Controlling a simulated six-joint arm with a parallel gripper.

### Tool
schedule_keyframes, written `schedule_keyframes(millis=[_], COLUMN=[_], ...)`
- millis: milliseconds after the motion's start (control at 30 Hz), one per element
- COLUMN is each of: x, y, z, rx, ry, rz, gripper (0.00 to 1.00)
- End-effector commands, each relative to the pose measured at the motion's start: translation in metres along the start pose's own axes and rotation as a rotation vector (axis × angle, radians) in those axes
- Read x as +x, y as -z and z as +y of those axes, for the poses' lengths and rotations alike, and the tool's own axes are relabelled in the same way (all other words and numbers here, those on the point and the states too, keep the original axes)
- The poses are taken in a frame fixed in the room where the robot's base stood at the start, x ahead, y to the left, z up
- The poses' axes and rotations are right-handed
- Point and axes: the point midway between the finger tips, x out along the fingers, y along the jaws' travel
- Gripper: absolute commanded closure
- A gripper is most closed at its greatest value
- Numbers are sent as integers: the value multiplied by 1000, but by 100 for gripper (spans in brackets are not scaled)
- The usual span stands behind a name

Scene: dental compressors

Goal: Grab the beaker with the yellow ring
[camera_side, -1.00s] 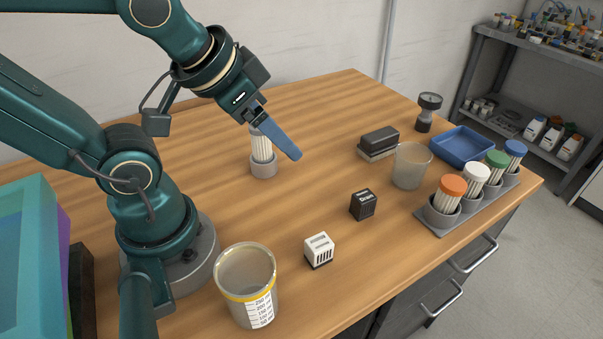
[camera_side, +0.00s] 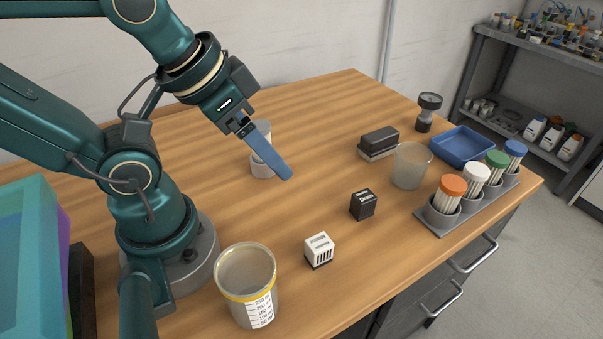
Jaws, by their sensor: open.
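The beaker with the yellow ring (camera_side: 248,287) stands upright on the table near the front edge, to the right of my base. It is clear, with a yellow band and a white scale printed on its side. My gripper (camera_side: 286,175) is open and empty. It hangs above the table, behind and higher than the beaker in the picture, well apart from it. Only one blue finger shows clearly; the other is hidden behind it. A second clear beaker (camera_side: 410,166), with no yellow ring visible, stands at the right of the table.
A white-capped holder (camera_side: 263,165) stands behind my gripper, partly hidden. A white box (camera_side: 319,250) and a black box (camera_side: 363,204) lie right of the beaker. A grey rack (camera_side: 432,223) with several capped tubes, a blue tray (camera_side: 463,146) and a dark block (camera_side: 379,141) are farther right.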

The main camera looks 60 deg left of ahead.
Motion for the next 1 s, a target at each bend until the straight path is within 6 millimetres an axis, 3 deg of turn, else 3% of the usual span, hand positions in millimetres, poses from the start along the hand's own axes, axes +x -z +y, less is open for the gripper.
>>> schedule_keyframes(millis=[433,467,500,533,833,1000], x=[0,0,0,0,0,-2], y=[0,0,0,0,0,-3], z=[0,0,0,0,0,1], rx=[0,0,0,0,-27,-175], ry=[0,0,0,0,0,0], rz=[0,0,0,0,-2,-30], gripper=[26,22,7,0,0,0])
